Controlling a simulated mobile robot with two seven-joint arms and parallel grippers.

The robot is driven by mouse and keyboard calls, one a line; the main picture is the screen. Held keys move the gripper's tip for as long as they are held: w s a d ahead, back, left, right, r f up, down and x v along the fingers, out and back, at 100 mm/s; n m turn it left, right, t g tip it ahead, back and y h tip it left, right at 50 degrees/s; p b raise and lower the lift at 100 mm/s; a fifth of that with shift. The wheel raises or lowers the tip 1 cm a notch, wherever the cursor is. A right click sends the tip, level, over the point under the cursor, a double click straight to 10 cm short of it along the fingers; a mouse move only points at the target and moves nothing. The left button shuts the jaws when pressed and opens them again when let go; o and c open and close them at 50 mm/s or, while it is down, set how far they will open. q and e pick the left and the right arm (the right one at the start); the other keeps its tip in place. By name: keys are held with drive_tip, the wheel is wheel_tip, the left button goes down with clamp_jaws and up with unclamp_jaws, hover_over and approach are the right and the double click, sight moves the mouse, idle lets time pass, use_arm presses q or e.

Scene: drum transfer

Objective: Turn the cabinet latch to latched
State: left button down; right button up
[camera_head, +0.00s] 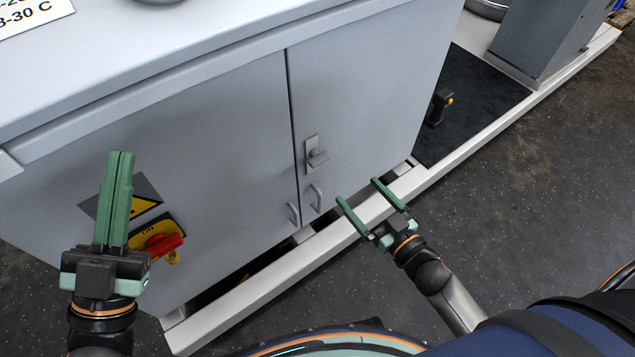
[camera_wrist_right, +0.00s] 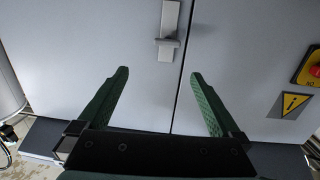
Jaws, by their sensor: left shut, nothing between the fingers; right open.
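The grey cabinet latch (camera_head: 315,155) sits on the right door (camera_head: 365,100), beside the seam between the two doors. Its small lever sticks out sideways from the plate; I cannot tell its exact angle. The latch shows at the top of the right wrist view (camera_wrist_right: 169,28). My right gripper (camera_head: 358,191) is open and empty, below and to the right of the latch, apart from it. Its two fingers frame door surface in the right wrist view (camera_wrist_right: 160,74). My left gripper (camera_head: 121,154) is shut and empty in front of the left door, far from the latch.
Two small door handles (camera_head: 316,197) are below the latch. A red rotary switch (camera_head: 163,246) on a yellow plate and a warning label (camera_head: 143,203) are near my left gripper. A pale base rail (camera_head: 270,278) runs along the cabinet foot.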

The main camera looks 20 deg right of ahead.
sight(322, 162)
use_arm(q)
drive_tip(key=s+m+h+b, duration=0.1)
drive_tip(key=s+h+b, duration=0.1)
drive_tip(key=b, duration=0.1)
drive_tip(key=s+f+m+h+b, duration=0.1)
drive_tip(key=h, duration=0.1)
drive_tip(key=shift+s+d+m+b, duration=0.2)
drive_tip(key=shift+d+m+b, duration=0.1)
drive_tip(key=shift+d+b, duration=0.05)
use_arm(e)
drive_tip(key=shift+n+y, duration=0.4)
drive_tip(key=shift+y, duration=0.3)
drive_tip(key=x, duration=0.4)
drive_tip(key=f+x, duration=0.1)
drive_tip(key=x, duration=0.8)
drive_tip(key=shift+w+a+f, duration=0.1)
drive_tip(key=shift+a+f, duration=0.1)
drive_tip(key=shift+f, duration=0.15)
drive_tip(key=shift+c, duration=0.2)
drive_tip(key=c, duration=1.3)
drive_tip(key=shift+c, duration=0.2)
